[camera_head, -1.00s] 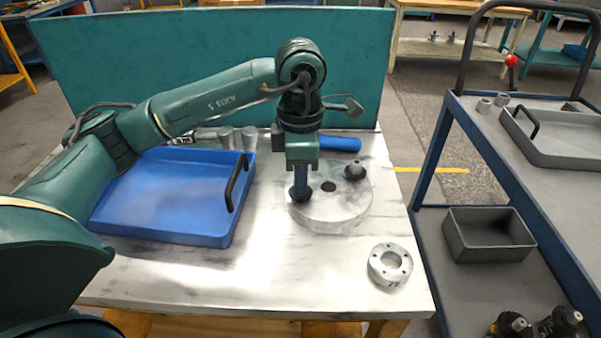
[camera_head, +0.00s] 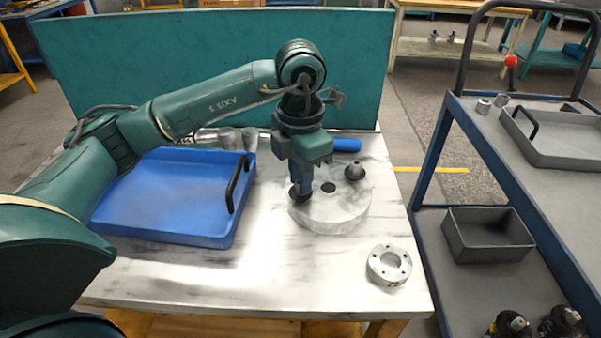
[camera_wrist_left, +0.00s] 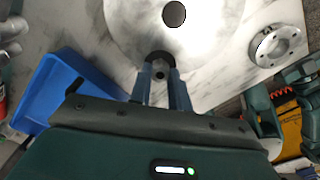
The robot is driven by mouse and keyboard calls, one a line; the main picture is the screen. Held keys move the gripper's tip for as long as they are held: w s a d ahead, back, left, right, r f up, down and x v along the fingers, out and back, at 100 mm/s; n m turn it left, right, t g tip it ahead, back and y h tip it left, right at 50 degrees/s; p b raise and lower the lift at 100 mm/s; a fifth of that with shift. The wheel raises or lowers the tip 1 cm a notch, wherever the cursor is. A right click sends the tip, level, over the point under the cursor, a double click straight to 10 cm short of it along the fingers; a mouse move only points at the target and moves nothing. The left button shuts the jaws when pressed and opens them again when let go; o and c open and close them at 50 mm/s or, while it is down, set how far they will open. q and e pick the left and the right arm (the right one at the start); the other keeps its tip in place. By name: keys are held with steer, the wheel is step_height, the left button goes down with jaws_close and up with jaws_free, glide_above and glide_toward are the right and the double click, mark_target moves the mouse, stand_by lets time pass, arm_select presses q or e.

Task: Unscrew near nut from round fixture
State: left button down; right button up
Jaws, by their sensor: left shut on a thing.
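The round fixture (camera_head: 335,215) is a pale grey disc with a dark centre hole, lying on the marbled table top. My left gripper (camera_head: 300,192) points down at the fixture's left edge and is shut on the near nut, a dark piece mostly hidden by the fingers. In the left wrist view the nut (camera_wrist_left: 160,60) shows between the two blue fingertips (camera_wrist_left: 160,75), at the rim of the disc (camera_wrist_left: 205,30). A second dark nut (camera_head: 355,171) sits on the fixture's far right side. My right gripper is not in view.
A blue tray (camera_head: 215,238) with a black handle stands left of the fixture. A grey metal ring with holes (camera_head: 375,268) lies at the front right. A blue-handled thing (camera_head: 347,145) lies behind the fixture. A cart (camera_head: 575,195) stands to the right.

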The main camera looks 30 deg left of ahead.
arm_select(q)
steer(key=n, duration=0.4)
steer(key=shift+n+p, duration=0.3)
steer(key=shift+p, duration=0.05)
steer(key=c, duration=1.5)
jaws_free()
steer(key=shift+m+b, duration=0.55)
steer(key=shift+m, duration=0.25)
steer(key=m+b, duration=0.1)
steer(key=m, duration=0.2)
steer(key=shift+f, duration=0.1)
steer(key=m+b, duration=0.2)
steer(key=m, duration=0.2)
steer(key=shift+r+m, duration=0.2)
steer(key=shift+m, duration=0.7)
steer(key=shift+f, duration=0.1)
